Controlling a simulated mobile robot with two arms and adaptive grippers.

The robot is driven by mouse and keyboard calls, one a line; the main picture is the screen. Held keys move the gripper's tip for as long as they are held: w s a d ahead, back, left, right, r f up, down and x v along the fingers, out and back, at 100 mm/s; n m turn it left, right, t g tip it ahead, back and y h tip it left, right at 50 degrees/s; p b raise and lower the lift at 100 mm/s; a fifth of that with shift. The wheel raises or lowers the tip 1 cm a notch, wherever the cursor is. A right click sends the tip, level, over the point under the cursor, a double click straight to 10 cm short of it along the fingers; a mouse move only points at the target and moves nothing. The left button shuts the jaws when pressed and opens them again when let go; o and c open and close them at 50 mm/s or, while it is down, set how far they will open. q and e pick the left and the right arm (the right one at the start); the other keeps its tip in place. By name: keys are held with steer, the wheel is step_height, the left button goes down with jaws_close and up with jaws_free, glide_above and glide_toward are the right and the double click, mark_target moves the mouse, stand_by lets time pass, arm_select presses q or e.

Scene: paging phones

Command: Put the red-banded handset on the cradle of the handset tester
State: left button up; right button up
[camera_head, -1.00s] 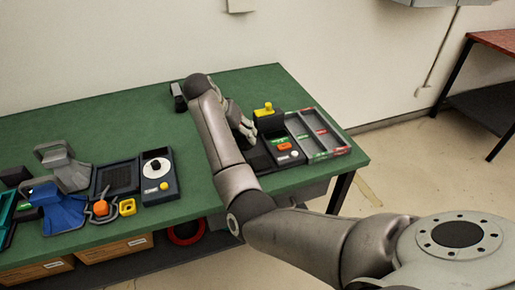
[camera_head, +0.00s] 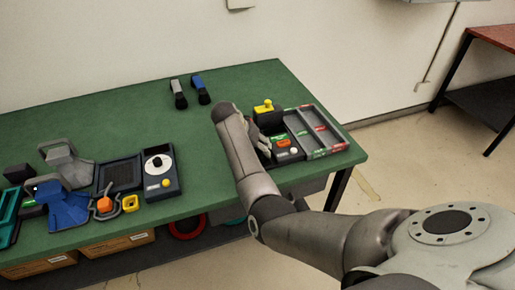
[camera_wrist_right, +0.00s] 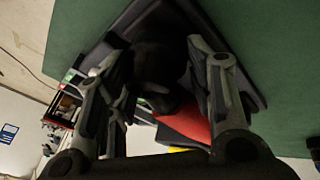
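My right gripper (camera_wrist_right: 160,85) has its two fingers on either side of a dark handset (camera_wrist_right: 157,62) with a red part (camera_wrist_right: 192,122), and appears closed on it. In the head view my right gripper (camera_head: 262,143) is over the left side of the dark handset tester (camera_head: 288,156), and my arm hides the handset there. The tester has an orange piece, a green display and a pale knob. Its cradle cannot be made out. In the wrist view a dark flat base (camera_wrist_right: 240,75) lies beyond the fingers. My left gripper is out of view.
A yellow-topped block (camera_head: 266,112) and a compartment tray (camera_head: 343,143) adjoin the tester. A dial device (camera_head: 160,183) and a blue holder (camera_head: 62,208) stand left. The middle of the green bench is clear.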

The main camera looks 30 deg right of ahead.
steer(key=o, duration=0.4)
steer(key=b+v, duration=0.1)
steer(key=v, duration=1.1)
